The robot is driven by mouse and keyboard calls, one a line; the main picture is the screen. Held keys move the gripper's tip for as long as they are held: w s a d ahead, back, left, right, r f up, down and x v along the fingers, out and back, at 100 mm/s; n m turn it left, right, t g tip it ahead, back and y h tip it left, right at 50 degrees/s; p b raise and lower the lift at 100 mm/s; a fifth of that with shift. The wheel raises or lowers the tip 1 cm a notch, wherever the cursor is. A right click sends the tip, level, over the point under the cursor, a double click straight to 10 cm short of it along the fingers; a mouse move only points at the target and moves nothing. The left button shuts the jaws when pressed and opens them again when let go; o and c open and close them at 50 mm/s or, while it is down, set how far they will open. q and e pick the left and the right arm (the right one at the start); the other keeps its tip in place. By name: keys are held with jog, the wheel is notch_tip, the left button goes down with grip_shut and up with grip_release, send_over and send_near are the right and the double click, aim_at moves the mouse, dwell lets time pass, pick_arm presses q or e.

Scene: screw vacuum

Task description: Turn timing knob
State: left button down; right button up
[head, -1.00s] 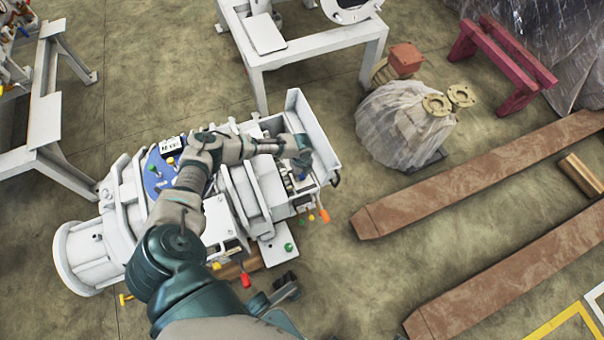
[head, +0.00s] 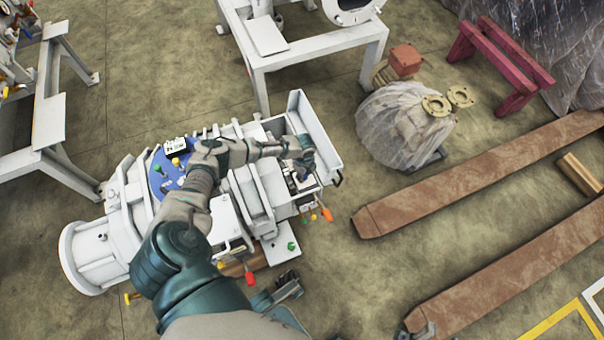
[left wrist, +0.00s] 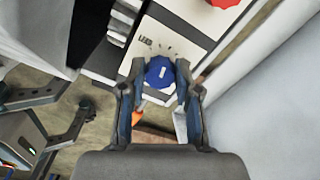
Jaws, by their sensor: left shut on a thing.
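The blue timing knob (left wrist: 160,72) has a white pointer mark. It sits on a white panel (left wrist: 165,40) with dial ticks and small lettering that I cannot read surely. In the left wrist view my left gripper (left wrist: 158,90) has its two fingers on either side of the knob, shut on it. In the head view my left arm reaches across the white screw vacuum machine (head: 90,255), and the left gripper (head: 304,164) is at its right end; the knob is hard to make out there. A dark part that may be my right gripper (head: 288,286) shows low in the head view; its jaws are unclear.
A red knob or button (left wrist: 224,3) is near the panel's upper right in the wrist view. A white side plate (head: 316,135) stands close beside the left gripper. Orange and red handles stick out on the machine's near side. A wrapped unit (head: 400,125) and rusty beams (head: 480,175) lie to the right.

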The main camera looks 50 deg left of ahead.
pick_arm(q)
jog(key=n+p, duration=0.1)
jog(key=n, duration=0.1)
jog(key=n+p, duration=0.1)
jog(key=n, duration=0.2)
jog(key=shift+w+d+r+n, duration=0.15)
jog(key=shift+d+n, duration=0.05)
jog(key=shift+n, duration=0.1)
jog(key=shift+n+p, duration=0.7)
jog(key=shift+n, duration=0.4)
jog(key=shift+n+p, duration=0.3)
jog(key=shift+n, duration=0.6)
pick_arm(e)
jog(key=w+f+n+g, duration=0.1)
jog(key=w+f+g, duration=0.3)
jog(key=f+g, duration=0.4)
jog(key=shift+w+a+h, duration=0.3)
jog(key=shift+w+a, duration=0.05)
jog(key=shift+w, duration=0.15)
pick_arm(q)
jog(key=c, duration=0.8)
grip_release()
jog(key=shift+a+f, duration=0.1)
jog(key=shift+f, duration=0.1)
pick_arm(e)
jog(key=shift+w+f, duration=0.1)
pick_arm(q)
jog(key=shift+r, duration=0.1)
